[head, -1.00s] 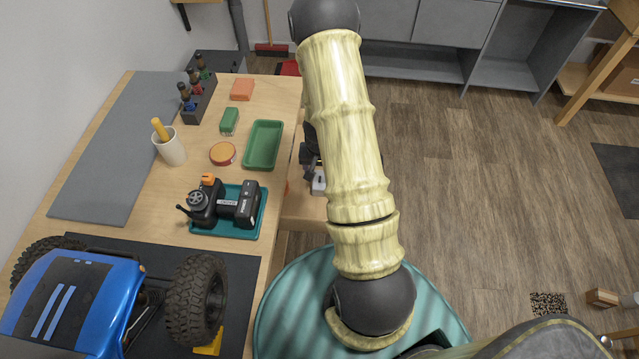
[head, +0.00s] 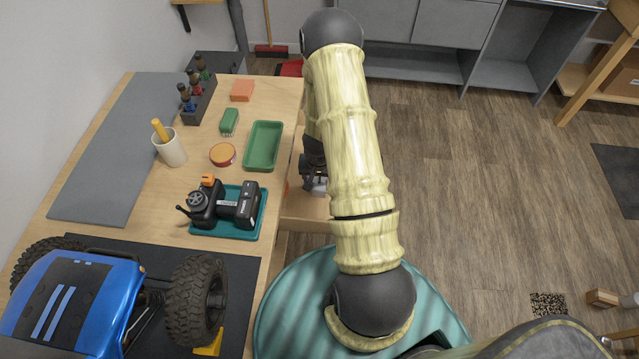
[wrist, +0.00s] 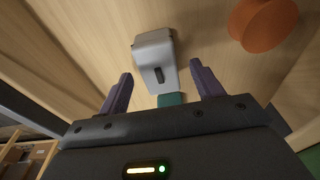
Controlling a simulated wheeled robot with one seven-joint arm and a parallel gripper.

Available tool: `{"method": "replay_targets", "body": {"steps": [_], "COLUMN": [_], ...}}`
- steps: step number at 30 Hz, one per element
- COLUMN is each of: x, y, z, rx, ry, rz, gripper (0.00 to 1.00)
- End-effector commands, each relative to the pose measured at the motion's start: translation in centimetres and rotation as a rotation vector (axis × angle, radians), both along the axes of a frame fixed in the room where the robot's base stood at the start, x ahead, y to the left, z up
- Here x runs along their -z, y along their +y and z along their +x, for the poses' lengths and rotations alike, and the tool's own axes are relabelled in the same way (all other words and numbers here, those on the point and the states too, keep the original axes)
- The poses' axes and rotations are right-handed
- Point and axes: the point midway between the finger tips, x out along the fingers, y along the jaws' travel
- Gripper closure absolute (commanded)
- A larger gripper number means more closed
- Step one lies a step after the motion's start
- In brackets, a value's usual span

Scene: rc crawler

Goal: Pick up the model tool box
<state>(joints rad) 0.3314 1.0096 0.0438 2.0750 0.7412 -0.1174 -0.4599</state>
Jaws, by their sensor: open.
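A small pale grey box-like thing (wrist: 155,52) with a dark slot lies on a light wood surface in the wrist view. I take it for the model tool box, though I cannot be sure. A teal piece (wrist: 171,99) shows at its near end. My gripper (wrist: 161,70) is open, with one dark finger on each side of the near part of the grey thing. I cannot tell how far above it the fingers are. In the head view, my gripper (head: 312,166) is beside the table, partly hidden by my arm, and a bit of the grey thing (head: 319,188) shows below it.
An orange round thing (wrist: 263,22) lies to the right of the grey thing. The wooden compartment (head: 303,207) sits beside the table edge. On the table are a green tray (head: 263,146), a controller on a teal tray (head: 257,219) and a blue crawler (head: 72,302).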

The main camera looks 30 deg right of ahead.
Motion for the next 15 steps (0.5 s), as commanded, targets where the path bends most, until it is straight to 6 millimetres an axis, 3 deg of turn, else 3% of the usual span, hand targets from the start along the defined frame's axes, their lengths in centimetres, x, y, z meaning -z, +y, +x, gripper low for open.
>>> {"method": "replay_targets", "body": {"steps": [9, 15], "x": [-0.02, -0.02], "y": [-0.01, 0.09], "z": [-0.02, 0.01], "rx": [0.0, -0.002], "ry": [0.0, 0.0], "rz": [0.0, 0.0], "gripper": [0.34, 0.73]}}
